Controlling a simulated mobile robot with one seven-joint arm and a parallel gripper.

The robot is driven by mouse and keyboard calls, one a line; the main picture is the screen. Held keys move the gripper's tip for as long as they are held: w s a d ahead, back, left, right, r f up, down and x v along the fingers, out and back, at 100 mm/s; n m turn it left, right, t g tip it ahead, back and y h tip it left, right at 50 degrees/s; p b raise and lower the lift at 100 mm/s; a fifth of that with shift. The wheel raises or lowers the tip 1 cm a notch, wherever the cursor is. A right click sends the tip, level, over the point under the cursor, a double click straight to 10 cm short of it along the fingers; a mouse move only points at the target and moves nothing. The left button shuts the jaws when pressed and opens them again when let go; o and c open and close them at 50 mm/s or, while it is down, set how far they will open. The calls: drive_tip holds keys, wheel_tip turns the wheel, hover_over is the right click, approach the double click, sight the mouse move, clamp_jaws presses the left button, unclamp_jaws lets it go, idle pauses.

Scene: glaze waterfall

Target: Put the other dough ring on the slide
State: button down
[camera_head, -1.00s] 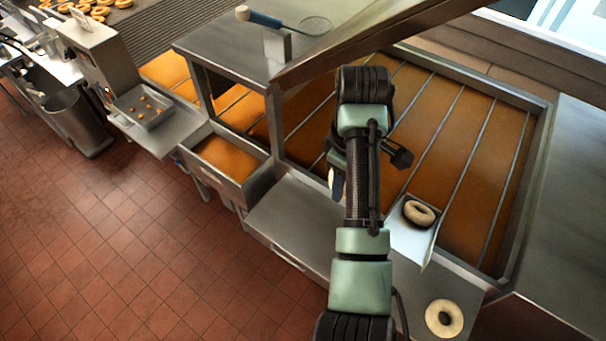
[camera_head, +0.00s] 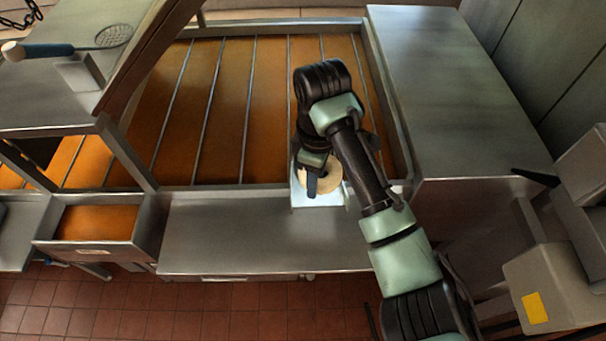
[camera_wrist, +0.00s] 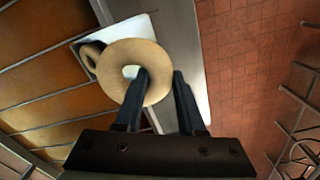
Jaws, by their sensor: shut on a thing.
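A pale dough ring (camera_wrist: 118,55) is held in my gripper (camera_wrist: 160,74), one finger through its hole and the other outside its rim. In the head view, the held ring (camera_head: 331,170) is partly covered by my gripper (camera_head: 312,188), over the white slide (camera_head: 318,200) at the fryer's front edge. The slide (camera_wrist: 138,28) also shows behind the held ring in the wrist view. The other dough ring (camera_wrist: 91,56) lies on the slide, mostly hidden behind the held one. The gap between held ring and slide is hard to judge.
The oil fryer (camera_head: 222,110), with several metal divider bars, lies beyond the slide. The steel front counter (camera_head: 250,235) is clear left of the slide. A raised hood panel (camera_head: 145,60) stands at left, and a steel cabinet (camera_head: 460,90) at right.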

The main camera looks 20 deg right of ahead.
drive_tip(key=shift+f+b, duration=2)
drive_tip(key=shift+f, duration=0.35)
drive_tip(key=shift+c, duration=2.1)
unclamp_jaws()
drive_tip(key=shift+r, duration=0.15)
wheel_tip(320, 180, up, 13)
drive_tip(key=shift+f+p, duration=0.1)
drive_tip(key=shift+p, duration=0.55)
